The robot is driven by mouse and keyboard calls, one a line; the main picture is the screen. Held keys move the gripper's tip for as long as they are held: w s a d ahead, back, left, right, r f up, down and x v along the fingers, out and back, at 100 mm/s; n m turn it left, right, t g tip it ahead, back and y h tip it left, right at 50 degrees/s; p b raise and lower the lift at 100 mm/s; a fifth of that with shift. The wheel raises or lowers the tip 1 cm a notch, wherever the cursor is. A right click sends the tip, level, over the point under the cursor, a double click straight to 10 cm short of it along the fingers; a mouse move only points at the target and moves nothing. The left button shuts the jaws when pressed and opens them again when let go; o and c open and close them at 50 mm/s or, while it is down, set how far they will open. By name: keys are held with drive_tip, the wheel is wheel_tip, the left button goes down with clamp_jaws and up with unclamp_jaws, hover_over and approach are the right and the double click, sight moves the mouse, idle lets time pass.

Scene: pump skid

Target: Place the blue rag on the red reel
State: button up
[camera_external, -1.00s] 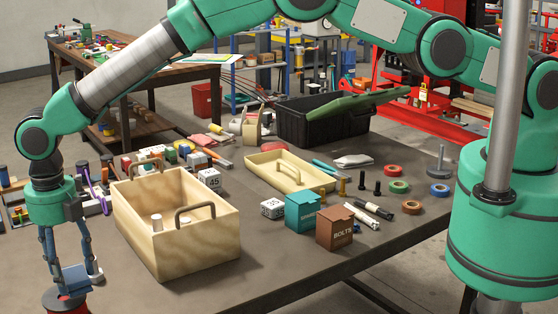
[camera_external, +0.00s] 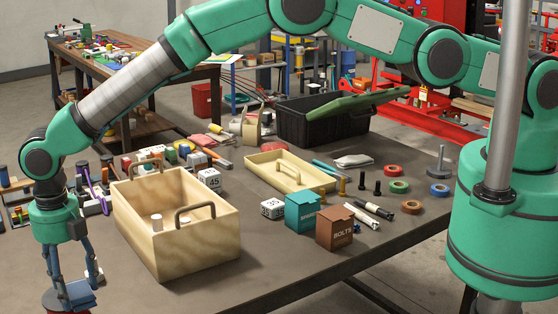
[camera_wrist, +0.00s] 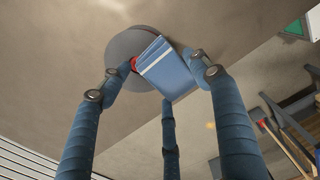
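The blue rag (camera_external: 80,293) is a folded cloth with pale stripes. It sits between my gripper's fingertips (camera_external: 76,288) at the lower left of the external view, at the level of the reel's top. The red reel (camera_external: 52,300) is right under it, partly cut off by the picture's bottom edge. In the wrist view the rag (camera_wrist: 167,70) is framed by three blue fingers and overlaps the right side of the reel's grey disc (camera_wrist: 125,45). A little red hub shows at the rag's left edge. I cannot tell whether the rag touches the reel.
A wooden tote box (camera_external: 175,225) stands just right of my gripper. A teal box (camera_external: 302,212), a brown bolts box (camera_external: 335,228), a shallow wooden tray (camera_external: 285,175) and a black toolbox (camera_external: 320,120) lie farther right. Bare table shows in front of the tote.

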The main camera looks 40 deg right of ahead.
sight(72, 288)
drive_tip(key=shift+o, duration=1.4)
drive_tip(key=shift+r, duration=0.1)
wheel_tip(72, 288, up, 12)
idle(0.3)
drive_tip(key=shift+w+r, duration=0.1)
idle(0.3)
